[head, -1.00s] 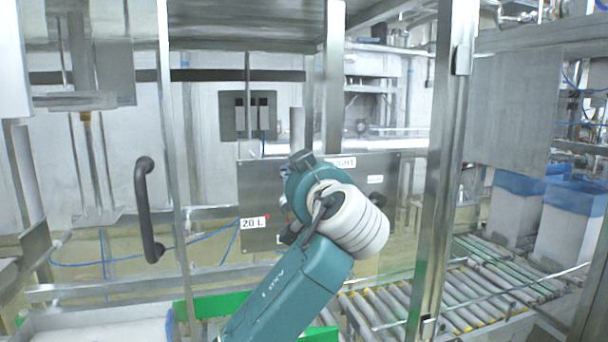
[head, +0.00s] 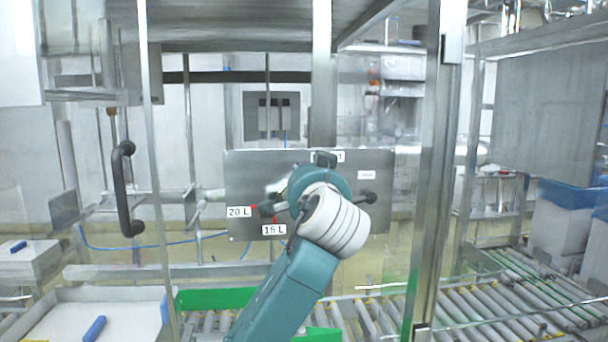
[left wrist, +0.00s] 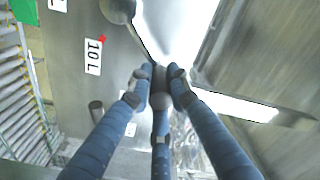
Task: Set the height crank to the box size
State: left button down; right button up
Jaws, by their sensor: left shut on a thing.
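The grey metal panel (head: 305,160) stands behind my left arm in the head view. White labels 20 L (head: 239,211) and 15 L (head: 274,230) with red marks show on its left. My left wrist covers the middle of the panel and hides the crank's hub and most of the gripper. In the left wrist view my left gripper (left wrist: 160,84) is shut on the dark crank handle (left wrist: 161,100). A rounded hub (left wrist: 117,9) shows at the top, and a thin arm runs from it toward the handle. The 10 L label (left wrist: 93,57) lies beside the hub, apart from the handle. My right gripper is not in view.
A steel post (head: 436,170) stands right of the panel. A thinner post and a black grab handle (head: 124,190) are on the left. A roller conveyor (head: 490,310) and green guide (head: 215,298) run below. A stub (left wrist: 97,110) sticks out from the panel.

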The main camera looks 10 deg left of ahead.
pick_arm(q)
jog(key=shift+w+d+f, duration=0.15)
jog(key=shift+d+f, duration=0.05)
jog(key=shift+f, duration=0.4)
jog(key=shift+w+d+f+b, duration=0.2)
jog(key=shift+d+f+b, duration=0.35)
jog(key=shift+f+b, duration=0.2)
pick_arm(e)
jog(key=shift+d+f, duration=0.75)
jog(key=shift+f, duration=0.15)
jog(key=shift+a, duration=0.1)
pick_arm(q)
jog(key=c, duration=1.6)
grip_release()
jog(key=v, duration=1.1)
jog(key=shift+s+d, duration=0.1)
jog(key=shift+s, duration=0.25)
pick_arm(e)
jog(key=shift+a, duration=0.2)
